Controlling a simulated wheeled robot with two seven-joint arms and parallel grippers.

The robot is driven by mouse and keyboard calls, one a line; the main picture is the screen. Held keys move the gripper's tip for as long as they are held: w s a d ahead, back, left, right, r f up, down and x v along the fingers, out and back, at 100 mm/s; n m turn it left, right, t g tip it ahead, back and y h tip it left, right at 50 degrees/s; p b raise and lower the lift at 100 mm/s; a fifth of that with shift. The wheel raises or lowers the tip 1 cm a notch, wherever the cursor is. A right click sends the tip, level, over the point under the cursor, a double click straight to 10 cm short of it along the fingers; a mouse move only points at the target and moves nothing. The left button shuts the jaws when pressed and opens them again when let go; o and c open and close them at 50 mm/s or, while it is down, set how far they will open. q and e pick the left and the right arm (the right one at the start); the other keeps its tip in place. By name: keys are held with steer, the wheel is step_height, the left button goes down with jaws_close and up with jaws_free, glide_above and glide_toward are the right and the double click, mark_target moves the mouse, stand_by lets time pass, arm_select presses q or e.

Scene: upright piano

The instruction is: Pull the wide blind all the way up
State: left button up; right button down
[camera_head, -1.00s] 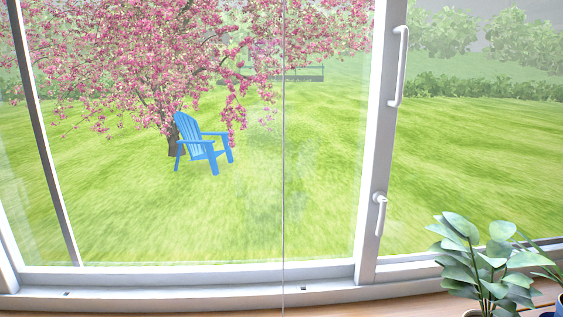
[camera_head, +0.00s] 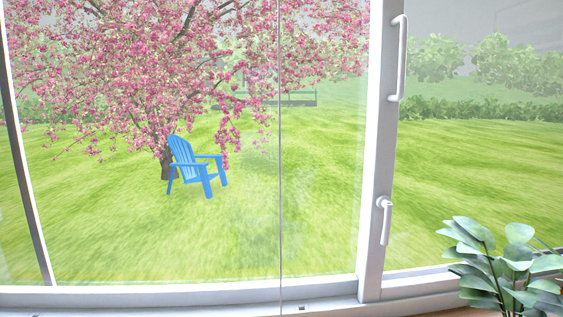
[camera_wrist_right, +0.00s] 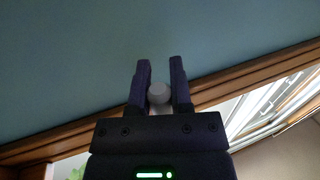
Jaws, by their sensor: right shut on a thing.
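In the right wrist view, my right gripper (camera_wrist_right: 160,62) is shut on a small pale round knob (camera_wrist_right: 158,91), held between the two dark fingers. Whether the knob joins a cord is hidden. In the head view, a thin straight cord (camera_head: 281,150) hangs down in front of the wide window pane, from the top edge of the picture to the bottom. No blind fabric shows in the head view, so the wide pane is clear as far as I see. My left gripper is in neither view.
A white window frame (camera_head: 377,160) with two handles divides the panes. A leafy plant (camera_head: 505,265) stands at the lower right by the sill (camera_head: 240,309). Outside are a blue chair (camera_head: 195,165) and a pink blossoming tree. The wrist view shows a blue-grey surface (camera_wrist_right: 60,70) and wooden trim.

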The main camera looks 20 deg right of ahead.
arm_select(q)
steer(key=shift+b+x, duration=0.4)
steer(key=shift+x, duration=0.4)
arm_select(e)
step_height(320, 180, down, 6)
steer(key=shift+d, duration=0.3)
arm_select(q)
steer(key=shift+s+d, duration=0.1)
arm_select(e)
steer(key=shift+w+f, duration=0.1)
steer(key=shift+c, duration=1.9)
jaws_free()
steer(key=shift+a, duration=0.1)
arm_select(q)
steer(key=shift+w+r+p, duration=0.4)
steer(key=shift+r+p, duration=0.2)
steer(key=shift+p, duration=0.35)
arm_select(e)
steer(key=shift+s+a, duration=0.2)
steer(key=shift+s, duration=2.55)
steer(key=shift+r, duration=0.2)
